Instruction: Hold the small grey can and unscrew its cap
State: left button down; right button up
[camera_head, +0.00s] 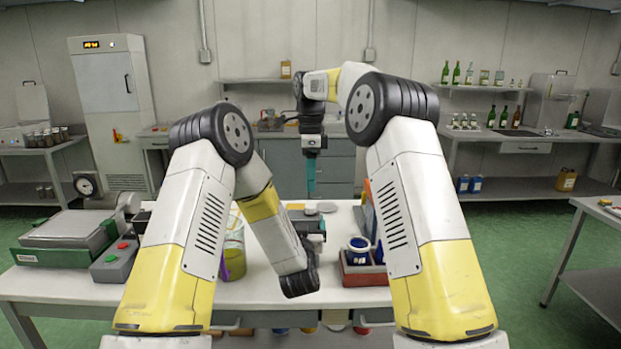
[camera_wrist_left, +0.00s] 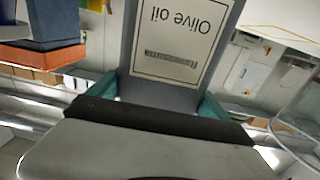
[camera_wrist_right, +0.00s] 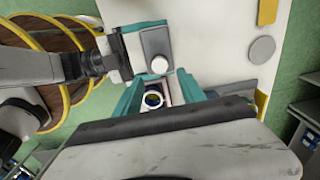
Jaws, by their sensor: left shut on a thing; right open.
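The small grey can (camera_wrist_left: 175,40) fills the space between the teal fingers of my left gripper (camera_head: 314,228) in the left wrist view. Its "Olive oil" label appears upside down there. My left gripper is shut on it above the table. In the right wrist view a grey block (camera_wrist_right: 154,42) with a round white cap (camera_wrist_right: 160,65) sits by the left gripper; it looks like the can's top. My right gripper (camera_head: 311,188) points down above the left one, its teal fingers open and apart. The can is mostly hidden in the head view.
A red tray (camera_head: 366,276) with blue jars (camera_head: 358,248) stands just right of the left gripper. A yellow container (camera_head: 234,262) is at left. A scale (camera_head: 62,229) and a button box (camera_head: 112,262) are farther left. A grey disc (camera_head: 327,206) lies behind on the table.

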aim_at(311, 206)
jog(key=shift+f, duration=4)
